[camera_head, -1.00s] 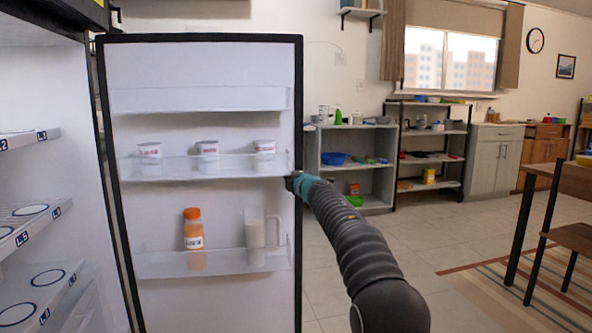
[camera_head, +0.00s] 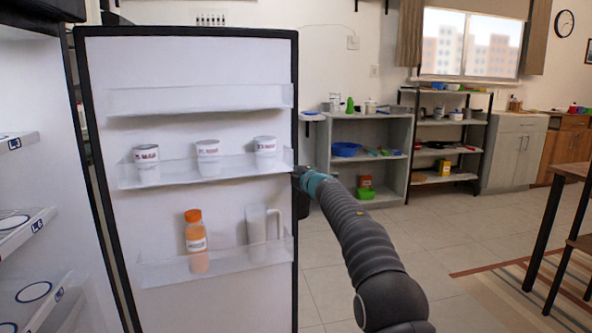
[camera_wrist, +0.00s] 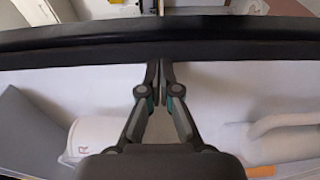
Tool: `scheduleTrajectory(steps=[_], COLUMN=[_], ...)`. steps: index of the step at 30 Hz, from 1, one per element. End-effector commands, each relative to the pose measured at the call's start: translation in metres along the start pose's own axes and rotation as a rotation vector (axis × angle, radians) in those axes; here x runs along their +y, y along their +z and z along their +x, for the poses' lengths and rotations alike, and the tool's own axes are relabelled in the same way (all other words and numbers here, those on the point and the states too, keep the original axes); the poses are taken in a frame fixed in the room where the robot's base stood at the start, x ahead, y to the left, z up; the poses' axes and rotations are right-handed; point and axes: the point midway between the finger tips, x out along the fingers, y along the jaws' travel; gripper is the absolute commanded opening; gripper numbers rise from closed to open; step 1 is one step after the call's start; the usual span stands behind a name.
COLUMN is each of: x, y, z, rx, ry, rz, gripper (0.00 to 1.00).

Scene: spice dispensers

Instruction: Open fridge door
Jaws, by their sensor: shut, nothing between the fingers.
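The fridge door (camera_head: 205,80) stands wide open in the head view, its white inner side facing me and its black edge on the right. My gripper (camera_head: 297,177) is at that right edge, beside the middle shelf. In the wrist view the gripper (camera_wrist: 160,68) is shut with its fingertips together, at or against the black door edge (camera_wrist: 230,35). Nothing shows between the fingers. I cannot tell whether the tips touch the edge. The fridge interior (camera_head: 30,150) shows at the left.
The door shelves hold several white cups (camera_head: 208,158), an orange bottle (camera_head: 196,240) and a clear pitcher (camera_head: 258,228). Grey shelving (camera_head: 365,150) stands along the back wall. A table (camera_head: 572,172) is at the right. The tiled floor between is clear.

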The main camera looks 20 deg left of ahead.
Motion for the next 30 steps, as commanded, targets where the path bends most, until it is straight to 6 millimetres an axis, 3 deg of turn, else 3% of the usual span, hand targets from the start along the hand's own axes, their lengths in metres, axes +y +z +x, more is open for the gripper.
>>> scheduleTrajectory(steps=[17,26,30], x=[-0.002,-0.005,-0.003], y=[-0.005,-0.003,0.018], z=[-0.002,-0.032,-0.056], rx=[0.004,0.005,0.001], ry=[0.001,0.001,0.0], rz=[0.001,0.0,0.002], gripper=[0.0,0.0,0.0])
